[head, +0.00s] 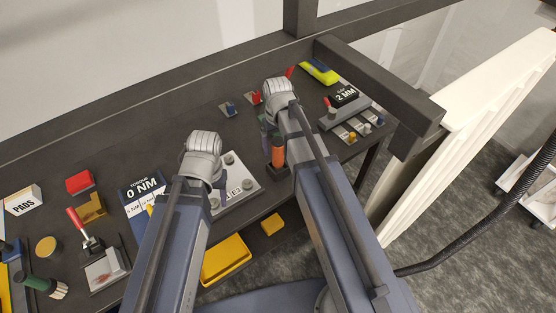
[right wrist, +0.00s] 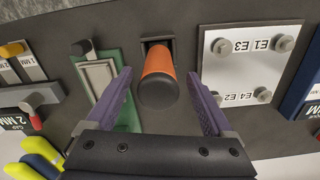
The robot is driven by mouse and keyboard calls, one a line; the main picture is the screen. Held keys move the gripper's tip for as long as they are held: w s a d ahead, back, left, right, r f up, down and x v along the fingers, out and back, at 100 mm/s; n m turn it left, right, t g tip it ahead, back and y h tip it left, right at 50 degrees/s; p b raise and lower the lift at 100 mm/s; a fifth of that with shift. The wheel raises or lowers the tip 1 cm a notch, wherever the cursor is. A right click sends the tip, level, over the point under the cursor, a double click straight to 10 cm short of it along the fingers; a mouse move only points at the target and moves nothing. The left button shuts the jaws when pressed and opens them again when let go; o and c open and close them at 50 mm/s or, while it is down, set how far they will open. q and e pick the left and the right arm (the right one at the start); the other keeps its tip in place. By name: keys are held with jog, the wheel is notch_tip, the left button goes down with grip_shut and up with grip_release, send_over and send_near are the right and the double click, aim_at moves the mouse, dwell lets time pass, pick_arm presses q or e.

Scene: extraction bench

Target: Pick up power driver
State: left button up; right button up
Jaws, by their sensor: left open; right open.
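The power driver, seen as an orange handle with a black end cap (right wrist: 158,78), stands in a dark square holder in the right wrist view. In the head view its orange handle (head: 278,157) shows just below my right wrist. My right gripper (right wrist: 159,72) is open, with one purple finger on each side of the handle and a gap to each. In the head view it is mostly hidden behind the wrist.
A white plate with grey knobs (right wrist: 245,65) lies on one side of the driver, a green and grey block (right wrist: 103,80) on the other. A torque card (head: 142,192) and a red-handled clamp (head: 85,228) are at the left. A yellow bin (head: 226,261) is below the front edge.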

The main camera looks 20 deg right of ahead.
aim_at(278, 158)
notch_tip(278, 158, down, 3)
jog(key=shift+d+f+b, duration=0.1)
jog(key=shift+f+b, duration=0.05)
jog(key=shift+b, duration=1)
pick_arm(q)
notch_tip(278, 158, down, 3)
jog(key=shift+f, duration=0.1)
pick_arm(e)
grip_shut()
pick_arm(q)
jog(key=shift+r+p, duration=0.25)
jog(key=shift+p, duration=0.05)
pick_arm(e)
jog(key=shift+r, duration=0.25)
